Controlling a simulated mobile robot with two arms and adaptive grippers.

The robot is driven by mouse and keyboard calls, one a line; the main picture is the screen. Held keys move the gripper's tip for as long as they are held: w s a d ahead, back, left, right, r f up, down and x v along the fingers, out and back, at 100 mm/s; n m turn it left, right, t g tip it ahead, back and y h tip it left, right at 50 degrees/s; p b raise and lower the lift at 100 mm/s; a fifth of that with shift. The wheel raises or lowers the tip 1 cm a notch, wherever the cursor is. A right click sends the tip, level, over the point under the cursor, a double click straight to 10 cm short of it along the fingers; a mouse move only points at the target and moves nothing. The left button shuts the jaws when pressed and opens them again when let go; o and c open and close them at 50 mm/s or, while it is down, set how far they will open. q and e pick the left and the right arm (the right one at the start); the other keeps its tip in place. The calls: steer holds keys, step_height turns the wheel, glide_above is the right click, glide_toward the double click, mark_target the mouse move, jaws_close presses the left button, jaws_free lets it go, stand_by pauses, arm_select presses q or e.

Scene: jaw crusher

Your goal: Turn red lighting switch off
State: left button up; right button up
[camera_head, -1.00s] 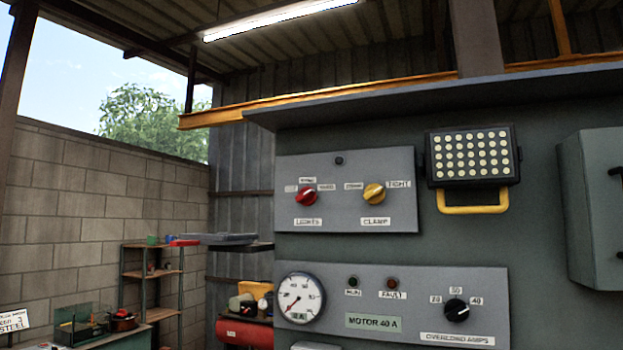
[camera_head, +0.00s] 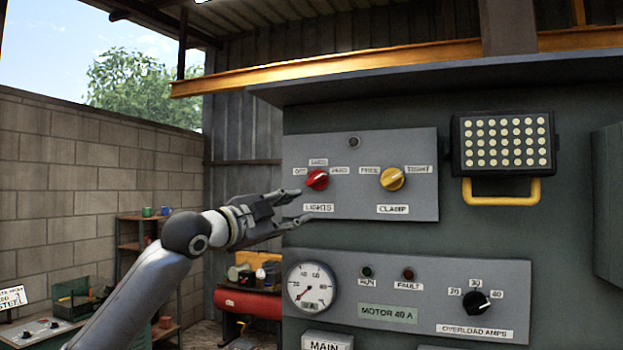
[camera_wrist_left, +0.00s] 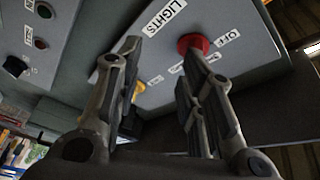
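The red lights switch (camera_head: 317,180) is a round knob with a pale pointer on the upper grey panel (camera_head: 420,203), above the LIGHTS label. An OFF label (camera_head: 299,171) is at its upper left, with two more labels above and to its right. My left gripper (camera_head: 302,206) is open and empty, just left of and below the knob, with its fingers pointing toward the panel. In the left wrist view the red switch (camera_wrist_left: 194,43) shows beyond the fingertips, close to one finger. I cannot tell whether they touch. My right gripper is not in view.
A yellow clamp switch (camera_head: 392,179) sits right of the red one on the same panel. Below is a motor panel with a gauge (camera_head: 311,287) and a black knob (camera_head: 476,302). A lamp with a yellow handle (camera_head: 502,191) is at the right. A shelf and red tank stand behind at left.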

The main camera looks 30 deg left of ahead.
arm_select(q)
glide_toward(314, 180)
steer(key=s+f, duration=0.1)
steer(key=shift+t, duration=0.4)
steer(key=p+x, duration=0.3)
steer(key=x, duration=0.1)
steer(key=p+x, duration=0.3)
steer(key=x, duration=0.2)
steer(key=shift+w+r, duration=0.3)
steer(key=shift+w, duration=0.55)
steer(key=shift+f, duration=0.1)
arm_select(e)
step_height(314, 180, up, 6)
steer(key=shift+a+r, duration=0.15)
arm_select(q)
jaws_close()
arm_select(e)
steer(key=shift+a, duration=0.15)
